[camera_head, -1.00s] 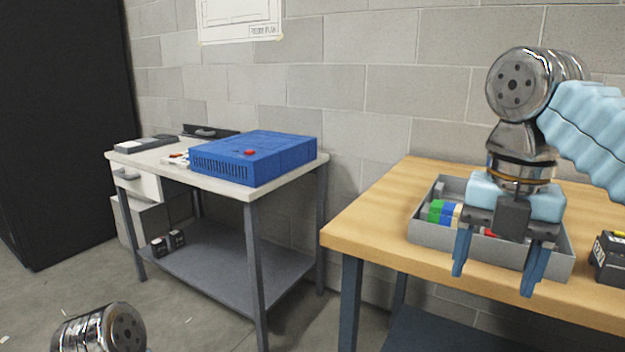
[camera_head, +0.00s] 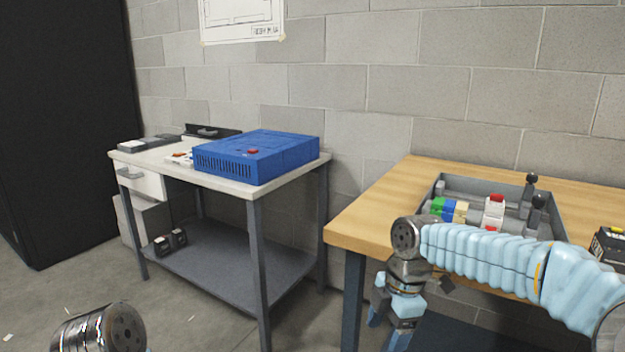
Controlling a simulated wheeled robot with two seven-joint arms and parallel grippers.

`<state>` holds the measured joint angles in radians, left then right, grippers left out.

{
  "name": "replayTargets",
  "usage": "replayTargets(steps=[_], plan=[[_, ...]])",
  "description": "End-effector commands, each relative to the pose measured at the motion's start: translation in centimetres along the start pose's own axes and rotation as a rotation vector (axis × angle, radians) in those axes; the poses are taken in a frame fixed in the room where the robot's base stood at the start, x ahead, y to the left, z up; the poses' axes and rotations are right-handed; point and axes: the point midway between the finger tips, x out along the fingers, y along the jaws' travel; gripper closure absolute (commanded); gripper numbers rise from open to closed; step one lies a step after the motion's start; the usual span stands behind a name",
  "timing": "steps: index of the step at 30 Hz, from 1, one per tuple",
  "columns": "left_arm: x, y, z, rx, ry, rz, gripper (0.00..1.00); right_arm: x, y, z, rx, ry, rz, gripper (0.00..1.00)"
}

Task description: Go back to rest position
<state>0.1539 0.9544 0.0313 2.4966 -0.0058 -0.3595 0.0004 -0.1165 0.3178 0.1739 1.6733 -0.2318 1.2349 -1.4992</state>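My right gripper (camera_head: 388,323) is in front of the wooden table's left front corner, low beside its leg. It points down, its two blue fingers stand apart, and nothing shows between them. The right forearm, in a light blue sleeve, reaches in from the lower right across the table's front edge. My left gripper is out of view; only a metal joint of my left arm (camera_head: 100,329) shows at the lower left.
The wooden table (camera_head: 375,220) holds a grey tray (camera_head: 552,200) with coloured parts and black-knobbed levers, and a dark box (camera_head: 609,245). A white-topped bench (camera_head: 135,157) bears a blue case (camera_head: 255,157). Floor between them is open.

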Motion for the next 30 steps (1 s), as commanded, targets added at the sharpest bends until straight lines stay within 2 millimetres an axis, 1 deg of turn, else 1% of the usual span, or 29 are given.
replayTargets(steps=[1,2,3,5,6,8,9,11,12,15,18,19,22,27,29,30], plan=[[0.0,0.0,0.0,0.000,0.000,0.000,0.61,4.6,0.3,0.1,0.118,0.030,-0.018,0.27],[0.0,0.0,0.0,0.000,0.000,0.000,0.61,7.2,0.4,0.1,0.201,0.051,-0.018,0.27],[0.0,0.0,0.0,0.000,0.000,0.000,0.61,10.7,0.3,0.1,0.318,0.078,-0.019,0.27],[0.0,0.0,0.0,0.000,0.000,0.000,0.61,15.9,-0.4,0.0,0.513,0.118,-0.026,0.27],[0.0,0.0,0.0,0.000,0.000,0.000,0.61,19.4,-1.2,-0.2,0.652,0.144,-0.034,0.27],[0.0,0.0,0.0,0.000,0.000,0.000,0.61,24.3,-3.1,-0.4,0.876,0.178,-0.050,0.27],[0.0,0.0,0.0,0.000,0.000,0.000,0.61,27.3,-4.7,-0.6,1.030,0.197,-0.061,0.27],[0.0,0.0,0.0,0.000,0.000,0.000,0.61,31.1,-7.5,-1.0,1.260,0.217,-0.076,0.27],[0.0,0.0,0.0,0.000,0.000,0.000,0.61,33.1,-9.3,-1.1,1.406,0.225,-0.085,0.27],[0.0,0.0,0.0,0.000,0.000,0.000,0.61,36.3,-13.3,-1.6,1.701,0.233,-0.096,0.27],[0.0,0.0,0.0,0.000,0.000,0.000,0.61,37.8,-16.0,-1.7,1.891,0.233,-0.095,0.27],[0.0,0.0,0.0,0.000,0.000,0.000,0.61,38.0,-16.5,-1.8,1.927,0.233,-0.093,0.27],[0.0,0.0,0.0,0.000,0.000,0.000,0.61,38.3,-17.3,-1.8,1.992,0.235,-0.088,0.27],[0.0,0.0,0.0,0.000,0.000,0.000,0.61,38.4,-17.3,-1.8,2.001,0.236,-0.085,0.27],[0.0,0.0,0.0,0.000,0.000,0.000,0.61,38.3,-17.3,-1.8,2.000,0.236,-0.085,0.36],[0.0,0.0,0.0,0.000,0.000,0.000,0.61,38.3,-17.3,-1.8,1.999,0.237,-0.085,0.43]])
